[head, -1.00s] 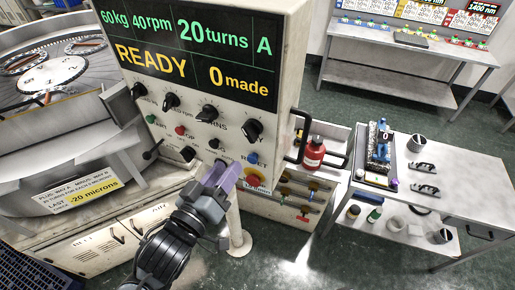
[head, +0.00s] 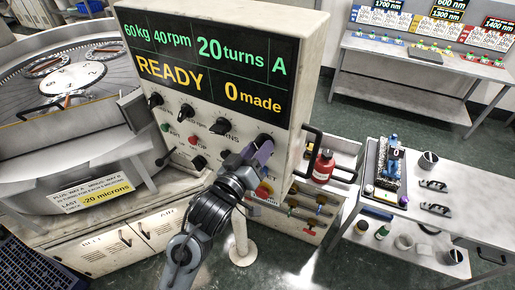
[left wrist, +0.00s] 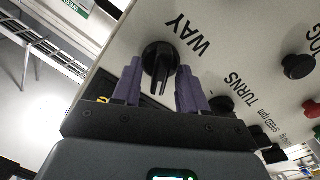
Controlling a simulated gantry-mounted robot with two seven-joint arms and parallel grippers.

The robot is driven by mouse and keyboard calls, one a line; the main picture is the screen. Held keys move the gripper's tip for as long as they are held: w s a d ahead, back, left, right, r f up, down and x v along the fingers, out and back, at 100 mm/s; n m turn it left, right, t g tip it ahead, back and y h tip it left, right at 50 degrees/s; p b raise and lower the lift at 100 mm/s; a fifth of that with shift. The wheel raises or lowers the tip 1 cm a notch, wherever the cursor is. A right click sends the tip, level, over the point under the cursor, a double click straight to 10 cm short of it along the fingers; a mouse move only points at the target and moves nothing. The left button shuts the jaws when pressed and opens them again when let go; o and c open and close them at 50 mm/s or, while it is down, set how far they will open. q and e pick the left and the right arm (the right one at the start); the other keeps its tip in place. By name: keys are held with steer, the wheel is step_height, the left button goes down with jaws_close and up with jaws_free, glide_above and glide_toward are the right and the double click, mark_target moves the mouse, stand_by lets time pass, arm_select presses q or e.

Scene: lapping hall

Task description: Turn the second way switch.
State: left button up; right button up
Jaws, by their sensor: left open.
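The way switch is a black rotary knob with a raised grip bar, beside the word WAY in the left wrist view (left wrist: 160,57). In the head view its top shows at the right end of the knob row (head: 264,138). My left gripper (head: 258,153) is open in front of it. In the left wrist view the purple fingers of this gripper (left wrist: 160,88) stand on either side of the knob's lower part, with gaps; contact cannot be made out. The display (head: 205,62) reads 60kg, 40rpm, 20turns, A, READY, 0 made. My right gripper is not in view.
Other black knobs, such as the turns knob (head: 220,126), sit left on the same panel, with a red button (head: 197,163) below. A bar handle (head: 310,150) juts from the box's right side, near a red bottle (head: 323,167). A lapping plate (head: 75,75) lies left.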

arm_select(q)
jaws_close()
stand_by(0.3)
steer(key=shift+m, duration=0.3)
steer(key=shift+d+m+p, duration=0.1)
steer(key=shift+m+p, duration=0.35)
steer(key=shift+m, duration=5.15)
steer(key=shift+f, duration=0.1)
